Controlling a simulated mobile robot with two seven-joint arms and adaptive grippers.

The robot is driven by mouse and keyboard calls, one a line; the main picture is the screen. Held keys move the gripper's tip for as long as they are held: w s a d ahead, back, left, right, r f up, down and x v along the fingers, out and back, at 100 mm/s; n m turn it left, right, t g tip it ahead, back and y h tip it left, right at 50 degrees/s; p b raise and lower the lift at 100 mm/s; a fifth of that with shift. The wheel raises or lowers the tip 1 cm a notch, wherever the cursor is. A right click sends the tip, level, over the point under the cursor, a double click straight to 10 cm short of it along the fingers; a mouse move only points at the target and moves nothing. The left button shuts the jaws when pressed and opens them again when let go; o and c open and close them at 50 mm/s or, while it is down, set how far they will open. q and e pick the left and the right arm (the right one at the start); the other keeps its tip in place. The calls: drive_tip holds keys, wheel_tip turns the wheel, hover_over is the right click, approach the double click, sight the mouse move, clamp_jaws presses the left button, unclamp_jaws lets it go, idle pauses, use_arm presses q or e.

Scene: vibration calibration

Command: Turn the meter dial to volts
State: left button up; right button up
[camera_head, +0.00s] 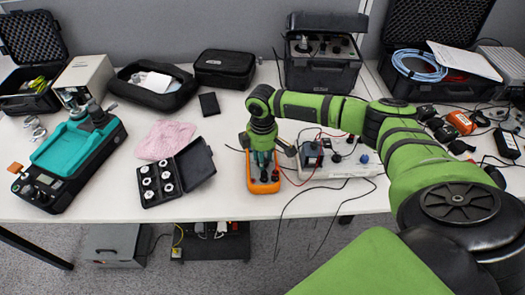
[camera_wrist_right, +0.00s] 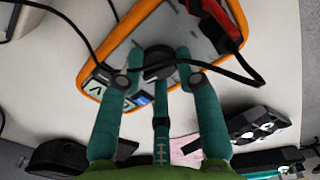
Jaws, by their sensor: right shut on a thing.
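The orange-edged meter (camera_head: 263,186) lies on the white table near its front edge, under my right gripper (camera_head: 262,158). In the right wrist view the meter (camera_wrist_right: 222,88) fills the upper middle, with its orange rim and grey face showing. Its black dial (camera_wrist_right: 157,62) sits between the teal fingers of my right gripper (camera_wrist_right: 158,72), which is shut on it. The dial's pointer and the markings around it cannot be made out. My left gripper is out of view.
A grey box with black and red leads (camera_head: 325,160) stands just right of the meter. Black cables cross the meter and hang over the table's front edge.

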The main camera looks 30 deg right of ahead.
drive_tip(key=shift+a+n+p, duration=0.15)
drive_tip(key=shift+n+p, duration=0.25)
drive_tip(key=shift+n, duration=0.5)
drive_tip(key=o, duration=1.1)
drive_tip(key=shift+o, duration=0.2)
drive_tip(key=shift+r, duration=0.15)
wheel_tip(320, 180, up, 12)
drive_tip(key=shift+f, duration=0.2)
